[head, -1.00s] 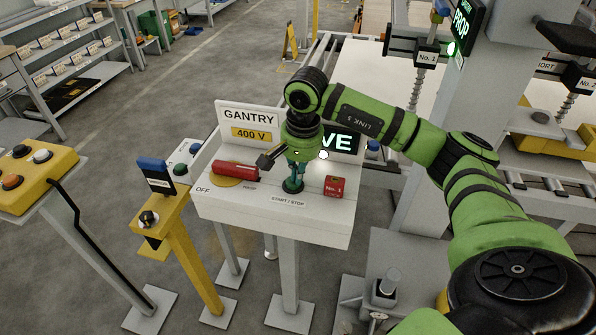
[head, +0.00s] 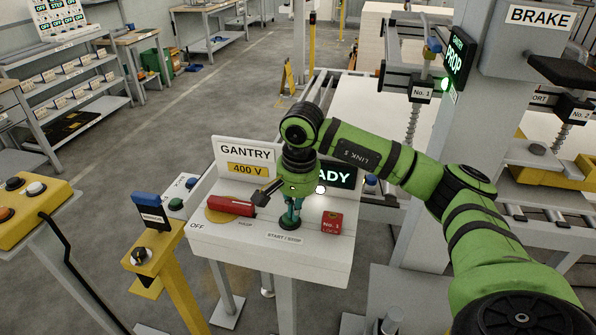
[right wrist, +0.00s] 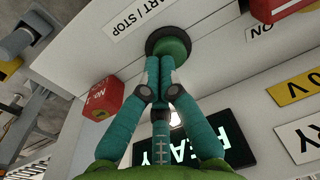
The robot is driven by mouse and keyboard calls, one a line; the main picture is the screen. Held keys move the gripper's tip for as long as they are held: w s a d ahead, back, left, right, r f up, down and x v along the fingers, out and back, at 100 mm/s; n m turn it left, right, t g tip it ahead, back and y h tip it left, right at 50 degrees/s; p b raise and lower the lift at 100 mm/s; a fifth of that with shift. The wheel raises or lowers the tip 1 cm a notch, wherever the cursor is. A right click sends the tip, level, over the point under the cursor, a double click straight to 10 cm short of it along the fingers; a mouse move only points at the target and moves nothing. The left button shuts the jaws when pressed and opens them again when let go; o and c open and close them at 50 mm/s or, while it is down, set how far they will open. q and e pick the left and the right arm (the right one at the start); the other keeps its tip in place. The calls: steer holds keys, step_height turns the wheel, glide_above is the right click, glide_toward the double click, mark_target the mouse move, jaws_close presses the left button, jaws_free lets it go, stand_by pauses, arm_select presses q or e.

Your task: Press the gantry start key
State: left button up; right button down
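The gantry panel (head: 215,238) is a white box with a sign reading GANTRY, 400 V. The start key is a round green button in a dark ring (right wrist: 173,48), beside the START / STOP label (head: 284,238). My right gripper (head: 291,216) points down at the key. In the right wrist view its teal fingers (right wrist: 160,62) are together, empty, with their tips at the green button and hiding part of it. They look to be touching it; how far it is pressed I cannot tell. The lit display (right wrist: 236,148) reads READY. My left gripper is not in view.
A red lever (head: 230,206) and a red No. 1 lock block (head: 332,222) flank the key. A yellow post with a black knob (head: 138,255) stands left of the panel. A grey column marked BRAKE (head: 450,150) rises on the right.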

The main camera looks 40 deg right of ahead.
arm_select(q)
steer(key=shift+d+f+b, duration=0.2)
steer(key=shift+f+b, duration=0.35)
steer(key=shift+b, duration=0.55)
arm_select(e)
step_height(320, 180, up, 12)
steer(key=s, duration=0.1)
steer(key=shift+d, duration=0.25)
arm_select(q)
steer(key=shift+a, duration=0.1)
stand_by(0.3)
